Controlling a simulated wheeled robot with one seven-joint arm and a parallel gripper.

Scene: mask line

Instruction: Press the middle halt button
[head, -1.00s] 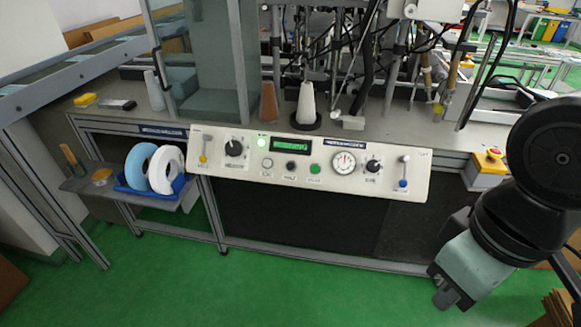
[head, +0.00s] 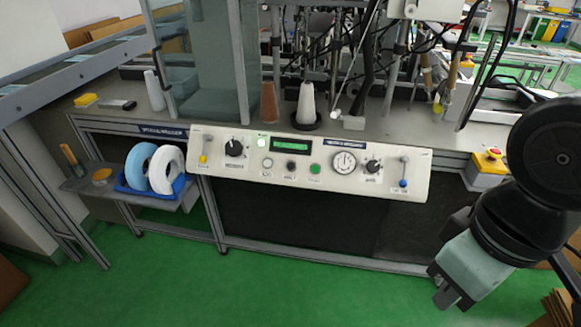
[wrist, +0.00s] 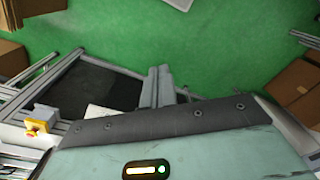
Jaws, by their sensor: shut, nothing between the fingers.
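The cream control panel (head: 215,160) runs along the front of the machine in the head view. A row of three small round buttons sits below its green display: a pale one on the left, a dark middle button (head: 291,165) and a green one (head: 315,169) on the right. Their labels are too small to read. My gripper (head: 445,298) is at the lower right, pointing down, well away from the panel. In the wrist view my gripper (wrist: 157,86) is shut with its fingers together and empty, over the green floor.
A yellow box with a red button (head: 490,160) stands right of the panel. Dark knobs, a round gauge (head: 344,161) and two levers are on the panel. A shelf with white and blue rolls (head: 168,170) juts out at left. The green floor in front is clear.

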